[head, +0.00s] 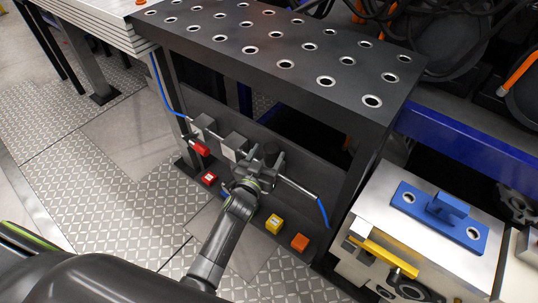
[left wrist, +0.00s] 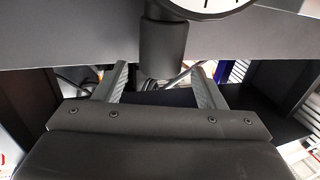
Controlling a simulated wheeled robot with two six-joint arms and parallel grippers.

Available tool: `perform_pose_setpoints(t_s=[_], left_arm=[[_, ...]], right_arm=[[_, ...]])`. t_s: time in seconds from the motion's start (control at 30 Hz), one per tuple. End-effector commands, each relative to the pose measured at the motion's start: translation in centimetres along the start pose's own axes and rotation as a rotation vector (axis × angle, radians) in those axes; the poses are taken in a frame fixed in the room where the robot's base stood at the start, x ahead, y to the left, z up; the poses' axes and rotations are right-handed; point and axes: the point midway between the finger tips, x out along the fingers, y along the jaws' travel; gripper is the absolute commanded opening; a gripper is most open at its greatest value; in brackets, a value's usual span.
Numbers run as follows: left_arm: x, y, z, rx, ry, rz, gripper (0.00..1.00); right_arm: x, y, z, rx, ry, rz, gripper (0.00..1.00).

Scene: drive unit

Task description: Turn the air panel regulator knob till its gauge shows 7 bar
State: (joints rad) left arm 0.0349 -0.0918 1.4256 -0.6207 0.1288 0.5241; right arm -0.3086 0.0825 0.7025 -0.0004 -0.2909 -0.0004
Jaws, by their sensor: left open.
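The air panel (head: 310,170) is a dark upright plate under the perforated black table top, with a row of grey fittings on it. My left gripper (head: 258,172) is at the fittings right of the panel's middle and covers part of them. In the left wrist view its two fingers (left wrist: 160,85) stand apart. A dark cylinder that looks like the regulator knob (left wrist: 162,45) appears between and above the fingertips; I cannot tell whether they touch it. The white gauge face (left wrist: 207,5) is cut off at the top edge, so its reading cannot be seen. My right gripper is out of view.
A red valve handle (head: 200,148) is on the panel's left. Blue hoses run at both sides. A metal block with a blue fixture (head: 440,212) stands at right. Tread-plate floor lies left.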

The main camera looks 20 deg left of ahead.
Motion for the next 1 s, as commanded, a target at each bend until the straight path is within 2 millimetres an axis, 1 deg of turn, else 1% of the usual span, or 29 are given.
perform_pose_setpoints(t_s=[0.03, 0.1, 0.2, 0.33, 0.47, 0.5, 0.83, 0.93, 1.0], left_arm=[[0.6, 0.0, 0.2, 0.0, 0.0, 0.0, 0.64], [1.1, 0.0, 0.1, 0.0, 0.001, 0.0, 0.64], [1.6, 0.0, 0.0, -0.001, 0.0, 0.0, 0.64], [1.7, 0.0, 0.0, -0.001, -0.001, 0.0, 0.64], [1.7, 0.0, 0.0, -0.001, -0.001, 0.0, 0.64], [1.7, 0.0, 0.0, -0.001, -0.001, 0.0, 0.63], [1.7, 0.0, 0.0, -0.001, -0.001, 0.0, 0.2], [1.7, 0.0, -0.1, -0.001, -0.001, 0.002, 0.19], [1.7, 0.0, -0.2, 0.0, -0.002, 0.01, 0.19]], right_arm=[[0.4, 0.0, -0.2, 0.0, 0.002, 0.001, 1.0], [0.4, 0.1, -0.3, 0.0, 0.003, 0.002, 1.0], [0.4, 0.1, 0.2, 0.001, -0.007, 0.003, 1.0], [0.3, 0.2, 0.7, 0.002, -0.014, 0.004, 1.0], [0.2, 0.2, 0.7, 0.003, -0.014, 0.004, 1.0], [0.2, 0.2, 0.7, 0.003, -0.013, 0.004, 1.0], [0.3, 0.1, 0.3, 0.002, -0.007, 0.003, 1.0], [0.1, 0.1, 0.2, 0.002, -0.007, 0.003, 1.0], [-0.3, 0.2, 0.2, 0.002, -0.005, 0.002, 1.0]])
